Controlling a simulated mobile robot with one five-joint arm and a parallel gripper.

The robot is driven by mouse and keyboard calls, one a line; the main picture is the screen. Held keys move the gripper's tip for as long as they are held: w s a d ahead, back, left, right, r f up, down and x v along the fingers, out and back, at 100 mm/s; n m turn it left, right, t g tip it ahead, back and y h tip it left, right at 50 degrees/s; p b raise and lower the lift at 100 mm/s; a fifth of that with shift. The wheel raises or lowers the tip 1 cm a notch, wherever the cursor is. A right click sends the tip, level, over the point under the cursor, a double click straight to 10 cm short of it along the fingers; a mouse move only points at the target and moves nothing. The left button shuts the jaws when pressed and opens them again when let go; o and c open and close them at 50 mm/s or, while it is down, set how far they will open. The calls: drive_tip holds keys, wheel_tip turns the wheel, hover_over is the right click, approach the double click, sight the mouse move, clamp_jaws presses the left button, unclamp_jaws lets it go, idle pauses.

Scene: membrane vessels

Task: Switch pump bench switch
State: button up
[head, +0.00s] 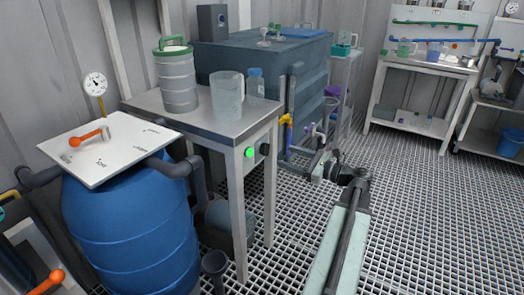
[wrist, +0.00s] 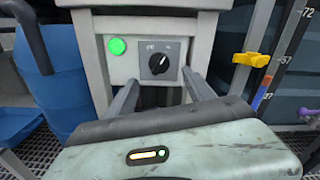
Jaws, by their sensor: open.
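The pump bench switch (wrist: 158,61) is a black rotary knob on a dark square plate with small markings above it. Its pale pointer line slants to the upper right; the markings are too small to read. It sits on the bench's front apron, and in the head view the switch (head: 264,150) is seen at a steep angle. My gripper (wrist: 159,78) is open and empty, its two dark fingers pointing at the panel, one on each side below the knob. They look apart from the knob. In the head view my gripper (head: 322,165) is right of the bench.
A lit green lamp (wrist: 117,46) is left of the switch. The steel bench (head: 205,122) carries a canister (head: 176,82), a clear jug (head: 227,96) and a bottle (head: 255,84). A blue barrel (head: 130,235) stands left. Grated floor (head: 420,200) is free at right.

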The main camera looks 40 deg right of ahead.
sight(266, 149)
drive_tip(key=x, duration=0.8)
drive_tip(key=shift+a, duration=0.1)
